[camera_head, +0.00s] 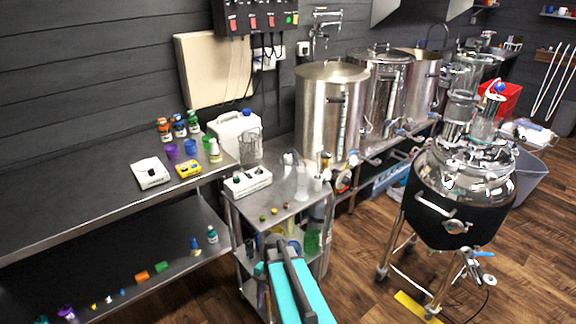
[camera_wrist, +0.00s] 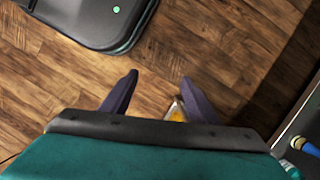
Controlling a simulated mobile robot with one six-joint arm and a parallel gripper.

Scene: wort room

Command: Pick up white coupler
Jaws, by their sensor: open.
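A small white piece (camera_head: 317,184) stands near the right edge of the steel cart's top (camera_head: 262,205) in the head view. It may be the white coupler, but it is too small to tell. Other pale pieces and clear glassware (camera_head: 301,180) stand close by it. My gripper (camera_wrist: 157,92) shows in the wrist view, with its two dark fingers apart and nothing held between them. It points down at the wooden floor, away from the cart top. My teal arm is in front of the cart in the head view, and the gripper cannot be made out there.
A white box with dark knobs (camera_head: 250,182) and several small coloured balls are on the cart top. A steel bench (camera_head: 90,190) stands left, large steel pots (camera_head: 330,105) behind, and a black-jacketed vessel (camera_head: 455,210) right. Open wooden floor (camera_head: 370,245) lies between cart and vessel.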

